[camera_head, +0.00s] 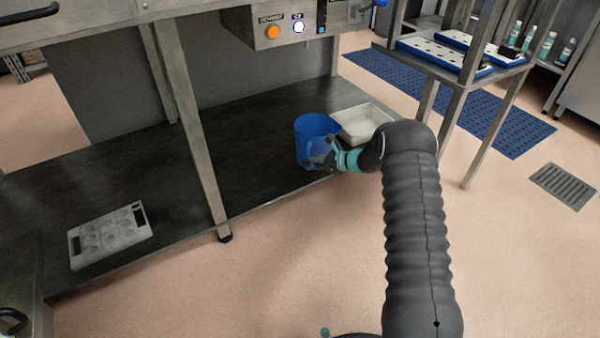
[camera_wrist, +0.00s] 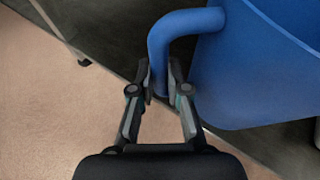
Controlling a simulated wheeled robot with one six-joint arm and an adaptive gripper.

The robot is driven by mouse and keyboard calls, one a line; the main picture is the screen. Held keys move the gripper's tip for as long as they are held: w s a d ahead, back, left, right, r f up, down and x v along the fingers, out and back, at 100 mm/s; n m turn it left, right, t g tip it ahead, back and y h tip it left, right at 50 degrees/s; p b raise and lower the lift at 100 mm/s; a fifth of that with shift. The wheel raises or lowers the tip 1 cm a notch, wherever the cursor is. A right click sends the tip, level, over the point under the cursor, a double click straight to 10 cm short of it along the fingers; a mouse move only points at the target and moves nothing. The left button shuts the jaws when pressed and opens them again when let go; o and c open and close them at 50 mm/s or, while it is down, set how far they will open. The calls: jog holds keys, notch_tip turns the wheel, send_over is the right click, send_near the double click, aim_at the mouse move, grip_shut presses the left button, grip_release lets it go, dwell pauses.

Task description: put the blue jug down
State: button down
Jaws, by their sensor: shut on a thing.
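The blue jug (camera_head: 316,126) is upright over the dark lower shelf (camera_head: 262,150) of the steel bench, near the shelf's front edge. In the wrist view the jug (camera_wrist: 262,70) fills the upper right, with its curved handle (camera_wrist: 160,45) coming down between my fingers. My gripper (camera_wrist: 160,88) is shut on the lower part of the handle. In the head view my gripper (camera_head: 325,155) is at the jug's front right side. I cannot tell whether the jug's base touches the shelf.
A white tray (camera_head: 374,138) is on the shelf right behind the jug. A grey moulded tray (camera_head: 92,250) lies at the shelf's left end. A bench leg (camera_head: 196,130) stands left of the jug. Bare dark shelf lies between leg and jug.

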jog(key=shift+w+a+f+b, duration=0.15)
jog(key=shift+w+a+f, duration=0.2)
jog(key=shift+a+f, duration=0.55)
jog(key=shift+w+a+f+b, duration=0.15)
jog(key=shift+w+a+f, duration=0.25)
jog(key=shift+f, duration=0.9)
jog(key=shift+w+a+f+b, duration=0.15)
jog(key=shift+w+a+f, duration=0.1)
jog(key=shift+a+f, duration=0.7)
jog(key=shift+d+f, duration=0.2)
jog(key=shift+f, duration=0.1)
jog(key=c, duration=1.2)
grip_release()
jog(key=shift+o, duration=0.2)
